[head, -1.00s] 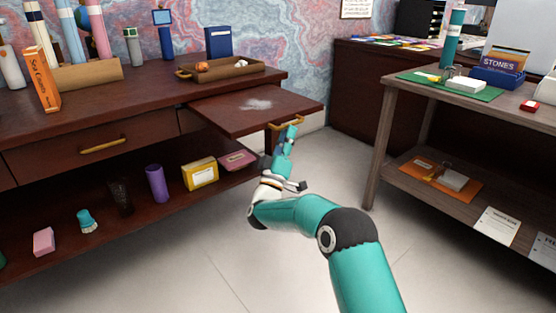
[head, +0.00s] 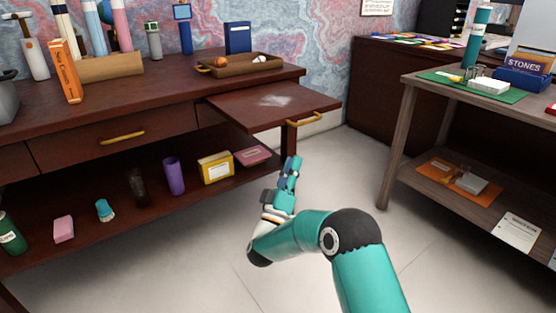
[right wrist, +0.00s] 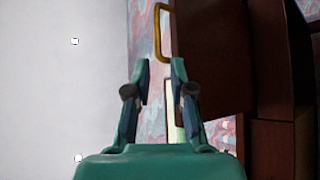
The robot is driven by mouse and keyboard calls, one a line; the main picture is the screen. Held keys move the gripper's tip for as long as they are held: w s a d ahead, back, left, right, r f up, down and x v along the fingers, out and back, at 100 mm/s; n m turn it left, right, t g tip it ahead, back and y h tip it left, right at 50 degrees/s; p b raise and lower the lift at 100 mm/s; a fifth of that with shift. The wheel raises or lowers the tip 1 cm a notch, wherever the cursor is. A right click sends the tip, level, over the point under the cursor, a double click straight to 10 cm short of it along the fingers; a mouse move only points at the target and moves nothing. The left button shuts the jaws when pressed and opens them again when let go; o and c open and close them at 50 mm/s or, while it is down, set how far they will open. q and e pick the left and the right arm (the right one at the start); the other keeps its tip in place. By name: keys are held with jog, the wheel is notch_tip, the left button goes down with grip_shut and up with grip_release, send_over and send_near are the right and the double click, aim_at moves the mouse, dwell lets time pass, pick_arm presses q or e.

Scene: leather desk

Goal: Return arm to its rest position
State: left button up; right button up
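My right arm reaches forward from the bottom of the head view. Its right gripper (head: 291,168) is in free air over the pale floor, in front of the pulled-out board (head: 270,107) and below its brass handle (head: 304,118). In the right wrist view the two fingers of the right gripper (right wrist: 158,75) stand apart with nothing between them. The brass handle (right wrist: 160,32) shows beyond the fingertips, apart from them. My left gripper is not in view.
The desk's lower shelf (head: 90,250) holds a purple cylinder (head: 174,176) and a yellow box (head: 216,167). A wooden side table (head: 392,145) stands at the right. Open floor (head: 330,180) lies between them. A brown tray (head: 240,66) sits on the desk.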

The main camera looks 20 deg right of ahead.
notch_tip(320, 180, down, 22)
jog(key=s+a+n+y, duration=0.3)
jog(key=n+y, duration=0.3)
jog(key=y, duration=0.7)
jog(key=s+a+f+g+y, duration=0.4)
jog(key=s+a+f+g, duration=0.15)
jog(key=f, duration=0.45)
jog(key=s+a+f+m+g+y, duration=0.2)
jog(key=s+a+f+g, duration=0.15)
jog(key=s, duration=0.55)
jog(key=s+a+f+m+g+y, duration=0.2)
jog(key=s+a+m+g, duration=0.15)
jog(key=s, duration=0.55)
jog(key=s+a+f+m+g+y, duration=0.2)
jog(key=s+a+f+g, duration=0.15)
jog(key=s, duration=0.55)
notch_tip(320, 180, up, 38)
jog(key=p, duration=3.9)
jog(key=shift+w+a, duration=0.2)
jog(key=shift+w, duration=0.05)
